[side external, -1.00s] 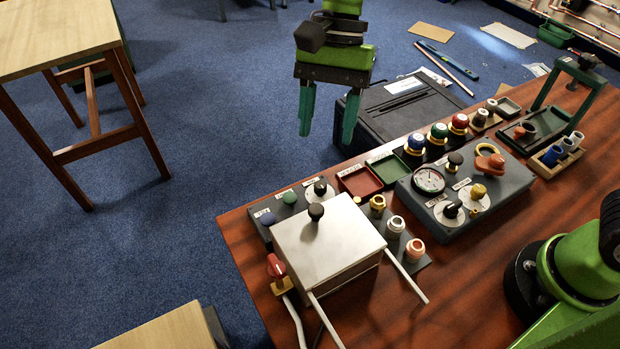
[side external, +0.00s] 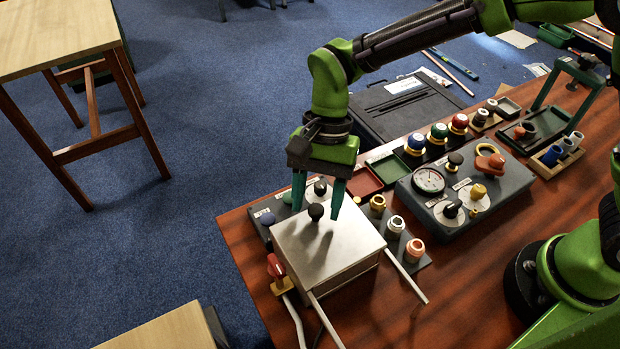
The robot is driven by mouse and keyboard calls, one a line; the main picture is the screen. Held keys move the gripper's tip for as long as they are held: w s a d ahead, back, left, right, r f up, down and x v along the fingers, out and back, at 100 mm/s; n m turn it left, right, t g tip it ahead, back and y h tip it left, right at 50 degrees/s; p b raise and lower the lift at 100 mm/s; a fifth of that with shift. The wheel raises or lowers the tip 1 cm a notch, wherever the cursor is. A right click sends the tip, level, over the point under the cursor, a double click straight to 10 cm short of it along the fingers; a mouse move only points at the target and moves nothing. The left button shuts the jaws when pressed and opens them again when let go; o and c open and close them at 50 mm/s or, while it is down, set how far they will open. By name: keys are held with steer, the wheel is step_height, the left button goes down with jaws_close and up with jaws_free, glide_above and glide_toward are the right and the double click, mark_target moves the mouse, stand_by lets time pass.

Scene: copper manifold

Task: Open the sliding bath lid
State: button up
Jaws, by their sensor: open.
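The bath is a box with a flat silver sliding lid (side external: 345,245) on top, at the left end of the wooden bench. The lid covers the box. A black round knob (side external: 316,211) stands on the lid near its far edge. Two pale rails (side external: 407,277) run out from the box toward the lower right. My gripper (side external: 316,224) points down over the lid with its two teal fingers open. In this view the fingers lie on either side of the knob, without visible contact. I cannot tell the exact fingertip height above the lid.
A red-handled valve (side external: 276,268) with pipes stands left of the box. A panel with several buttons and fittings (side external: 396,225) lies behind and right of it. A gauge panel (side external: 470,195) sits further right. The bench's front middle (side external: 440,320) is clear.

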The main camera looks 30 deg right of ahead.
jaws_close()
glide_toward(347, 258)
steer(key=s+a+f, duration=0.1)
steer(key=s+f, duration=0.1)
steer(key=f, duration=0.1)
steer(key=a+f, duration=0.1)
steer(key=shift+s+a+f, duration=0.2)
steer(key=shift+s+a, duration=0.15)
steer(key=shift+s, duration=0.05)
jaws_free()
steer(key=v, duration=1.7)
steer(key=shift+w+f, duration=0.1)
